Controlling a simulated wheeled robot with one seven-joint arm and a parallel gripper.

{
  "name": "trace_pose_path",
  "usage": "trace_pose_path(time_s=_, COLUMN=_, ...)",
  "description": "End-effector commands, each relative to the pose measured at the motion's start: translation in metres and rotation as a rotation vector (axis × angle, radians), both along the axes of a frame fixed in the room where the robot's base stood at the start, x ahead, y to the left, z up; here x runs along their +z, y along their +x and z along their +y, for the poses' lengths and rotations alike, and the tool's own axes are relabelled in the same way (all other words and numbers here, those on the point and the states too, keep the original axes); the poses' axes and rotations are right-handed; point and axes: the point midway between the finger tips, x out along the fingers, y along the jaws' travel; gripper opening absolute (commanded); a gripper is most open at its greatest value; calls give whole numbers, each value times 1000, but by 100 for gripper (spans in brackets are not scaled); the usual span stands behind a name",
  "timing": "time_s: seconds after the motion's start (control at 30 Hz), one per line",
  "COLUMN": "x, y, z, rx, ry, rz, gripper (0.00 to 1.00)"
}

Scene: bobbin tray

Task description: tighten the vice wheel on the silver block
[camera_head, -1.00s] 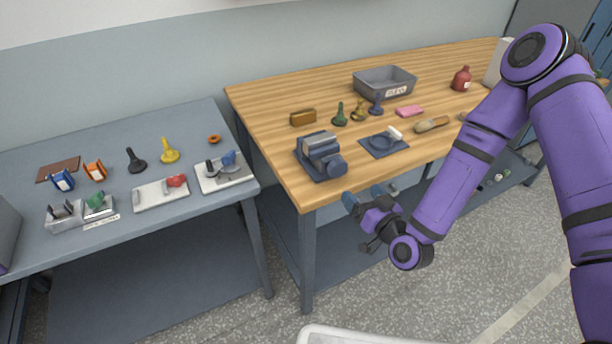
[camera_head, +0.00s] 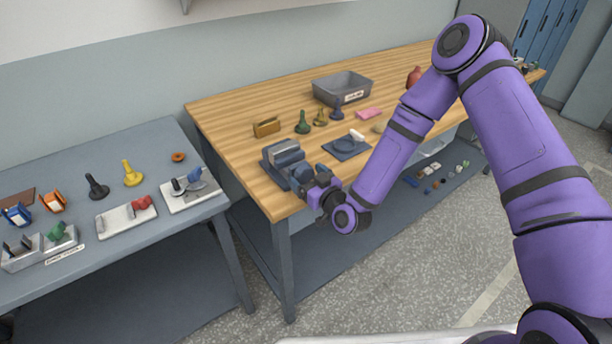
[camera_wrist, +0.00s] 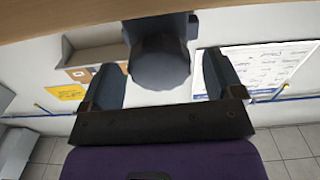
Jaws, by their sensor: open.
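The vice (camera_head: 272,168) is dark blue-grey and stands at the near left corner of the wooden bench. The silver block (camera_head: 286,148) sits between its jaws. The vice wheel (camera_wrist: 158,66) is a dark, rounded, ridged knob in the wrist view. My gripper (camera_wrist: 160,82) is open, one finger on each side of the wheel. Gaps show between the wheel and both fingers, so neither visibly touches it. In the head view my gripper (camera_head: 308,184) is at the front of the vice and hides most of the wheel.
A blue pad (camera_head: 335,147) lies right of the vice. A brown block (camera_head: 266,127), dark green stamp (camera_head: 303,124) and grey bin (camera_head: 322,92) stand behind. The bench edge is just below my gripper. The grey table (camera_head: 120,265) is left, across a gap.

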Motion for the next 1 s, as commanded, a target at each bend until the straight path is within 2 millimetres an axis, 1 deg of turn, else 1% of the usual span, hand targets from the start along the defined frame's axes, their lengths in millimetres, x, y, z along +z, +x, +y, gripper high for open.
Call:
trace_pose_path(time_s=0.13, x=0, y=6, z=4, rx=0, ry=1, rz=-1, gripper=86)
trace_pose_path(time_s=0.4, x=0, y=7, z=5, rx=0, ry=1, rz=1, gripper=86)
trace_pose_path(time_s=0.43, x=0, y=7, z=5, rx=0, ry=1, rz=1, gripper=82)
trace_pose_path(time_s=0.47, x=0, y=7, z=5, rx=0, ry=1, rz=1, gripper=75)
trace_pose_path(time_s=0.5, x=0, y=7, z=5, rx=0, ry=1, rz=1, gripper=66)
trace_pose_path(time_s=0.57, x=0, y=7, z=5, rx=0, ry=1, rz=1, gripper=52)
trace_pose_path(time_s=0.6, x=0, y=7, z=5, rx=0, ry=1, rz=1, gripper=43)
trace_pose_path(time_s=0.63, x=0, y=7, z=5, rx=0, ry=1, rz=1, gripper=37)
trace_pose_path(time_s=0.87, x=0, y=7, z=5, rx=0, ry=12, rz=8, gripper=37)
trace_pose_path(time_s=1.0, x=0, y=7, z=4, rx=-1, ry=49, rz=33, gripper=37)
